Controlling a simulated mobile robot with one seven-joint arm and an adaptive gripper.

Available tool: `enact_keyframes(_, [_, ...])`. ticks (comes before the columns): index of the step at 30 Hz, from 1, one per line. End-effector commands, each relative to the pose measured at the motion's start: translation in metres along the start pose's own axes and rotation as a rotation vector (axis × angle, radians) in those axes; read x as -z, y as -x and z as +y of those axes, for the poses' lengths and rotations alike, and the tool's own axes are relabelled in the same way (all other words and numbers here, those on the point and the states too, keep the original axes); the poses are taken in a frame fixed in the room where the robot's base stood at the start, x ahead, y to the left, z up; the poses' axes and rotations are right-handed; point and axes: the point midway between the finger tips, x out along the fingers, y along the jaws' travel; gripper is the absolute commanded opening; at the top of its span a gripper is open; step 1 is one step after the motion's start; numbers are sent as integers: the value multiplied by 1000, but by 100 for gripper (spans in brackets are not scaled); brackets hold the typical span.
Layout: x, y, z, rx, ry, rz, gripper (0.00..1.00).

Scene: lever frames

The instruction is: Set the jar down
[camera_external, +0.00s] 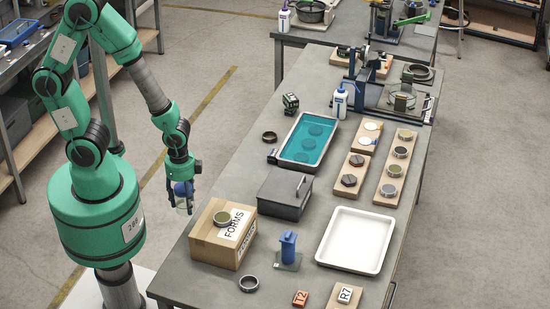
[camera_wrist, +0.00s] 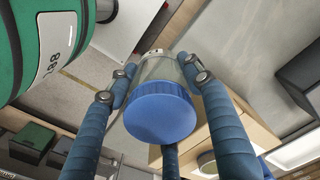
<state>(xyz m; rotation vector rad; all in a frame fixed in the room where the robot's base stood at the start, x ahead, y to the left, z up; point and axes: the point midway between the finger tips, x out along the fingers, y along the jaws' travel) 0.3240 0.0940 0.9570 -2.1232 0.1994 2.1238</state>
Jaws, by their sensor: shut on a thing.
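The jar, clear with a blue lid, is held by my gripper (camera_external: 183,194). In the external view the jar's clear lower part (camera_external: 183,207) shows below the fingers. In the wrist view the blue lid (camera_wrist: 160,112) faces the camera and the clear body (camera_wrist: 160,69) lies beyond it. Blue-grey fingers stand around the jar on its left, right and near sides. The jar appears upright and in the air, left of the cardboard box marked FORMS (camera_external: 209,244) and near the table's left edge. Its exact height is hard to tell.
The grey table (camera_external: 205,285) carries a dark lidded box (camera_external: 283,197), a blue-liquid tray (camera_external: 287,152), an empty white tray (camera_external: 357,239), a blue stamp-like tool (camera_external: 288,246) and a dark ring (camera_external: 249,284). A round lid-like piece (camera_external: 222,219) lies on the cardboard box. Bare tabletop shows at the front.

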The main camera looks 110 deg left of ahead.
Motion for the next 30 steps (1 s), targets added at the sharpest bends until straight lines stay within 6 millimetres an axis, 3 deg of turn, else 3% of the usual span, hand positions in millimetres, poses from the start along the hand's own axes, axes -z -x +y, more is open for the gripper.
enact_keyframes(15, [19, 1, 75, 0, -438, -1, 20])
enact_keyframes(30, [20, 2, 146, 0, -856, 0, 20])
